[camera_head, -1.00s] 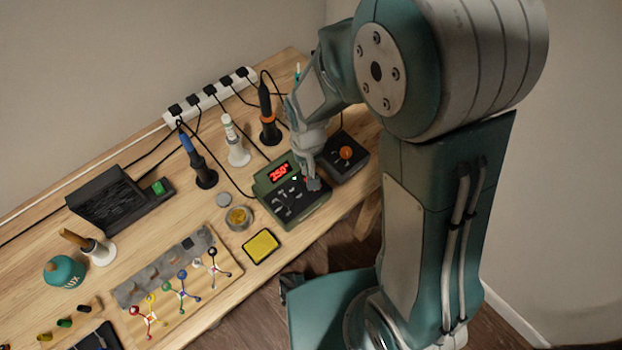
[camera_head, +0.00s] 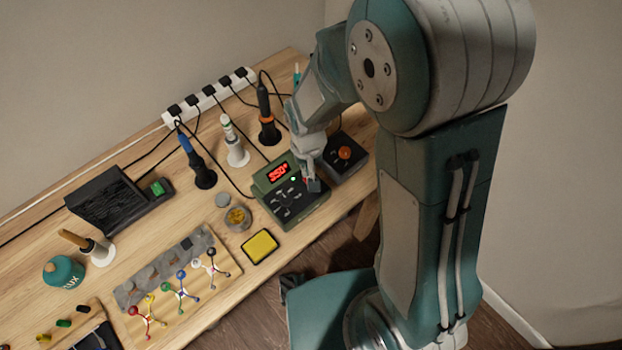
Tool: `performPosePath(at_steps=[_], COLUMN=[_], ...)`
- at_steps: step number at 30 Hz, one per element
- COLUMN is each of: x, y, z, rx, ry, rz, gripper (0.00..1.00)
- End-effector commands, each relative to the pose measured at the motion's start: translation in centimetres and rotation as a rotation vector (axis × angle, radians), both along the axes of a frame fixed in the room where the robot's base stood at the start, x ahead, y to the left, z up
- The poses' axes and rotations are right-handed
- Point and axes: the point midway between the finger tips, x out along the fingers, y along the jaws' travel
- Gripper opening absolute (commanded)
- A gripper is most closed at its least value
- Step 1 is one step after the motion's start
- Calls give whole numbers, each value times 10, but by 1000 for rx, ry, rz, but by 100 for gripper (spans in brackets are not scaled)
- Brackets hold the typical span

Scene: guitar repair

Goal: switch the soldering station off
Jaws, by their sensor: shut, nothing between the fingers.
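The soldering station (camera_head: 287,208) is a dark green and black box near the front right of the bench. Its red display (camera_head: 278,172) is lit and reads about 350°, and a small light glows beside it. My gripper (camera_head: 312,184) is shut and empty, pointing down at the right end of the station's top panel. The fingertips are at or just above the panel; I cannot tell whether they touch. They cover that part of the panel, so any switch there is hidden.
A dark box with an orange knob (camera_head: 345,153) stands just right of the station. Behind are an orange-collared iron (camera_head: 267,118), a white holder (camera_head: 236,147) and a power strip (camera_head: 210,95). A yellow sponge (camera_head: 259,246) and a small tin (camera_head: 237,217) lie to the left.

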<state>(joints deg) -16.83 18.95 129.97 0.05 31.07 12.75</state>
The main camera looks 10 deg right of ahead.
Motion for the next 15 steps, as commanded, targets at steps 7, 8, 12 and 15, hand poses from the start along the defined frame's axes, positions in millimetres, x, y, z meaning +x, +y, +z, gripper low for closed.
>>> performPosePath(at_steps=[7, 8, 12, 15], x=[0, 0, 0, 0], y=[0, 0, 0, 0], z=[-4, -4, -6, -7], rx=[-1, -1, -1, -1], ry=[0, 0, 1, 1], rz=[0, 0, 0, 0], gripper=[0, 0, 0, 0])
